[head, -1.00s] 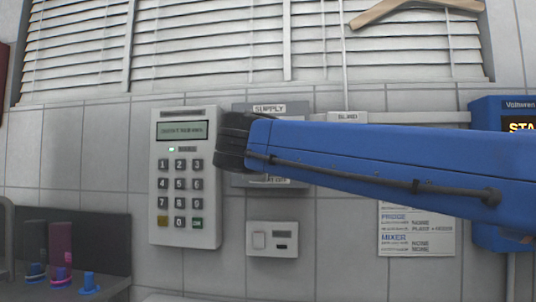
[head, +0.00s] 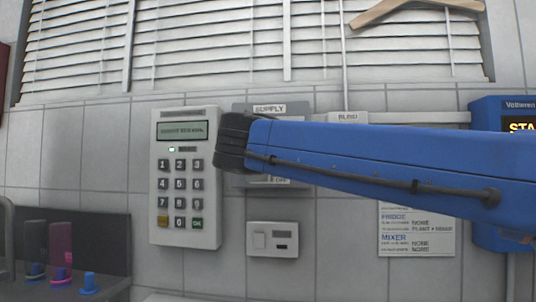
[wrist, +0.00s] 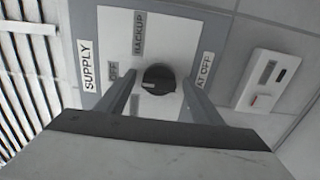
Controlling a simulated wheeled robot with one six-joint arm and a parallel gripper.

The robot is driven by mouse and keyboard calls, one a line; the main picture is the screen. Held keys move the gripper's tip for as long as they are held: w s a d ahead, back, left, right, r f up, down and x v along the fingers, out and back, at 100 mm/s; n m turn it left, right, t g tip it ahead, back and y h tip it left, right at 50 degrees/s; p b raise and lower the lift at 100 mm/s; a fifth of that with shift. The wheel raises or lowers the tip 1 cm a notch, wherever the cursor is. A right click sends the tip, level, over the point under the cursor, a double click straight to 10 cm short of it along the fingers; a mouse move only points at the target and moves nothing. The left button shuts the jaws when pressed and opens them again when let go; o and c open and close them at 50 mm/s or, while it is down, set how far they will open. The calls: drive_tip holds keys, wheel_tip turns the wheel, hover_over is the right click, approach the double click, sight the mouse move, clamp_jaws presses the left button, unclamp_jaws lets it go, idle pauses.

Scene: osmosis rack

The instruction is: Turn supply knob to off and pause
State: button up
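The supply panel (head: 240,106) is a grey box on the tiled wall, mostly hidden by my arm in the head view. In the wrist view the panel (wrist: 89,18) appears rotated, with SUPPLY, BACKUP and OFF labels on it. The black round supply knob (wrist: 158,79) sits on its pale plate and has a light mark toward its lower left. My gripper (wrist: 159,84) is open, with one finger on each side of the knob. Gaps show between the fingers and the knob, and no contact is visible. The knob and fingers are hidden in the head view.
A keypad (head: 186,180) with a green display is close to the left of the panel. A small switch box (head: 272,239) is below it. A notice (head: 417,230) and a blue unit (head: 490,117) are to the right. Window blinds (head: 220,40) are above.

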drive_tip(key=s+a, duration=0.1)
drive_tip(key=s, duration=1.6)
drive_tip(key=shift+s+a, duration=0.15)
drive_tip(key=shift+s, duration=0.05)
